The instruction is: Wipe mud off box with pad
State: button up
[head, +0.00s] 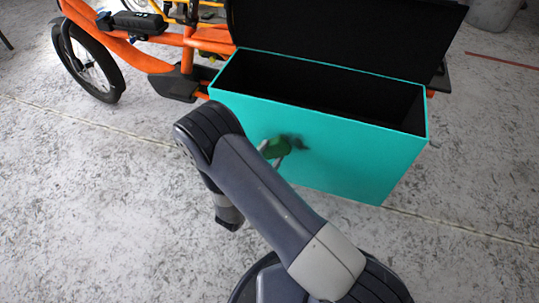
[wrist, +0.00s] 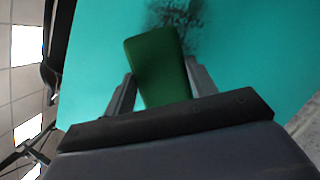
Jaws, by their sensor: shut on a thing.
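A teal box (head: 350,160) with a black inside is mounted at the rear of an orange cargo bike. Its lid stands open. A dark mud smear (head: 296,143) is on the side facing me; in the wrist view the mud (wrist: 180,20) lies just beyond the pad. My gripper (wrist: 160,85) is shut on a green pad (wrist: 157,65), which also shows in the head view (head: 274,148) at the left edge of the smear. The pad is at or very near the box side; I cannot tell whether it touches. My arm hides part of the box's lower left.
The orange bike frame (head: 150,60) and its front wheel (head: 88,62) extend to the upper left. The open black lid (head: 345,35) rises behind the box. A grey bin (head: 493,14) stands at the far right back. The speckled floor (head: 90,200) is clear around the box.

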jog(key=shift+w+d, duration=0.35)
jog(key=shift+w, duration=0.5)
